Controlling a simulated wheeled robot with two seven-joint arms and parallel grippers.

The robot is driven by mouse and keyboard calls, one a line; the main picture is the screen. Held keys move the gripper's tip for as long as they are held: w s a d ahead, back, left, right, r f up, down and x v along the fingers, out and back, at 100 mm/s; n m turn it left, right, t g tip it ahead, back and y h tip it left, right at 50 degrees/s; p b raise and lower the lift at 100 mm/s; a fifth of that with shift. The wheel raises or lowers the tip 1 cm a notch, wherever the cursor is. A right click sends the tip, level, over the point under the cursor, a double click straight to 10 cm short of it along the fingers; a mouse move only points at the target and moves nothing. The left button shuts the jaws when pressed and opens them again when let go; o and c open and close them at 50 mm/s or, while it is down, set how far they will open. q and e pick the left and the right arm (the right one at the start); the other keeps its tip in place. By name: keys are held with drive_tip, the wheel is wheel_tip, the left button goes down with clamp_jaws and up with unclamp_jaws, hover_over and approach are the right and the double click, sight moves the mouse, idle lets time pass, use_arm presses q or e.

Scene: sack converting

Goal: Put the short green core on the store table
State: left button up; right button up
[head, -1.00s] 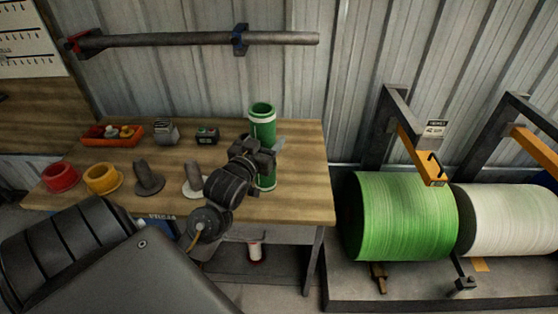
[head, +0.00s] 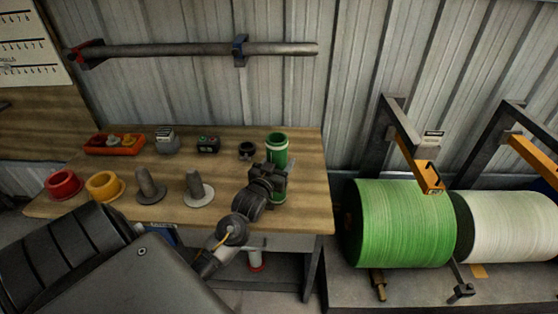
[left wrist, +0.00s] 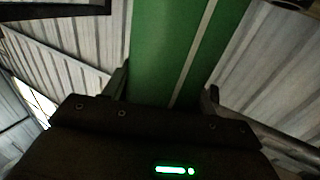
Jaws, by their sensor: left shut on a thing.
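The green core (head: 277,148), a tube with a pale band near its top, is upright at the right part of the wooden table (head: 230,218). My left gripper (head: 277,178) is shut around its middle. I cannot tell whether its lower end touches the table top; the gripper hides part of it. In the left wrist view the green core (left wrist: 180,50) with a pale stripe fills the space between the fingers. My right gripper is not in view.
Red (head: 63,183) and yellow (head: 104,186) flanged rings, two grey flanged plugs (head: 198,188), an orange tray (head: 114,146) and a small dark ring (head: 247,151) stand on the table. A bar (head: 200,50) runs above. A green roll (head: 400,222) stands right.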

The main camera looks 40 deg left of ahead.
use_arm(q)
drive_tip(key=shift+f, duration=0.1)
drive_tip(key=o, duration=1.2)
drive_tip(key=shift+s+d, duration=0.1)
drive_tip(key=shift+s, duration=0.25)
drive_tip(key=b+v, duration=0.2)
drive_tip(key=v, duration=0.9)
drive_tip(key=shift+s, duration=0.15)
drive_tip(key=shift+d, duration=0.1)
